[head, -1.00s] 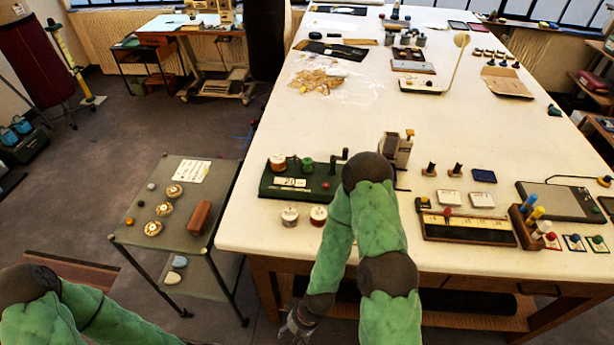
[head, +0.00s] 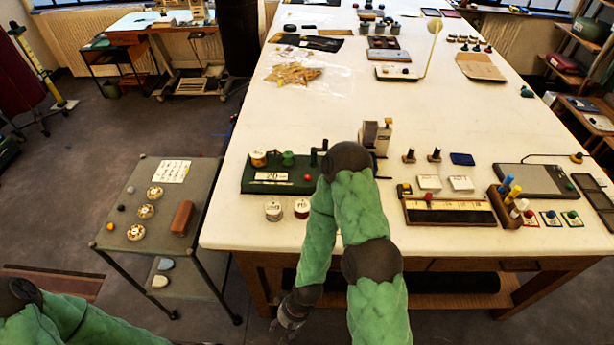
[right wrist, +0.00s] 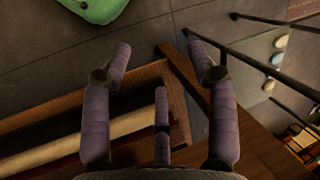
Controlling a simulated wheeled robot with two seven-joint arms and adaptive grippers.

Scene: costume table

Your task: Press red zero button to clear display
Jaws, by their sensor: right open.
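A green winding device (head: 248,185) sits near the table's front left edge. It carries spools, a crank and a white display (head: 272,176) that seems to read 20. A small red button (head: 307,178) is at the display's right. My right gripper (head: 291,316) hangs below the front edge of the table, well apart from the device. In the right wrist view its purple-padded fingers (right wrist: 160,75) are spread and empty, facing the floor and table frame. My left arm shows at the lower left; its gripper is out of view.
The white table (head: 340,110) is wide, with clear room behind the device. Two spools (head: 273,210) stand in front of it. A ruler board (head: 450,213) with a red knob lies to the right. A grey side cart (head: 187,250) stands at the left.

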